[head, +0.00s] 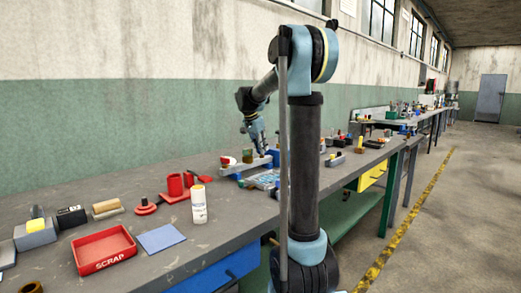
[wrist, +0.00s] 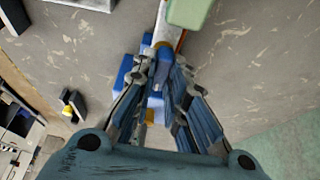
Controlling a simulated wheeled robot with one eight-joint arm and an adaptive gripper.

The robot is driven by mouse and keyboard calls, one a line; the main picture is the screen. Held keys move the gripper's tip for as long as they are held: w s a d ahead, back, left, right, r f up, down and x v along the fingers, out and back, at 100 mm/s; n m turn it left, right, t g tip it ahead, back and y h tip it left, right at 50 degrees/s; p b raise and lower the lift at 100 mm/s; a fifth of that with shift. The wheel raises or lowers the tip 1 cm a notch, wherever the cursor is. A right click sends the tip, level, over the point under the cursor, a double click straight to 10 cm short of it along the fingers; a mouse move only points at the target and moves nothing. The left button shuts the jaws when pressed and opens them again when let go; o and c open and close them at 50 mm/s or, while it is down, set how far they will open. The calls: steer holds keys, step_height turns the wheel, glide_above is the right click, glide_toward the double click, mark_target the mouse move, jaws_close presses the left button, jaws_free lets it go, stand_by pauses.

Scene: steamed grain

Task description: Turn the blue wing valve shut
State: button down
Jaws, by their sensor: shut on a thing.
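The blue wing valve (wrist: 163,62) is between my fingertips in the wrist view, at the end of a pale pipe. My gripper (wrist: 160,75) is shut on its blue handle, with a finger on each side. Part of the valve is hidden by the fingers, and I cannot tell the exact handle angle. In the head view my gripper (head: 257,146) points down over the pale pipe (head: 246,165) on the workbench, where the valve is too small to make out clearly.
A green block (wrist: 189,11) lies close beyond the fingertips. The wall runs behind the bench.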

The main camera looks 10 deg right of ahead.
steer(key=shift+n, duration=0.4)
steer(key=n+t+y, duration=0.1)
steer(key=n, duration=0.2)
steer(key=shift+d+n, duration=0.1)
steer(key=shift+n, duration=0.3)
steer(key=n+y, duration=0.1)
steer(key=n, duration=0.1)
steer(key=n+t+y, duration=0.1)
steer(key=n, duration=0.1)
steer(key=shift+d+n, duration=0.15)
steer(key=shift+n, duration=0.15)
steer(key=n+y, duration=0.1)
steer(key=n, duration=0.3)
steer(key=shift+d+y, duration=0.15)
steer(key=shift+y, duration=0.25)
steer(key=n+g+y, duration=0.1)
steer(key=n, duration=0.3)
steer(key=shift+d, duration=0.1)
steer(key=shift+n, duration=0.5)
steer(key=c, duration=1.6)
jaws_free()
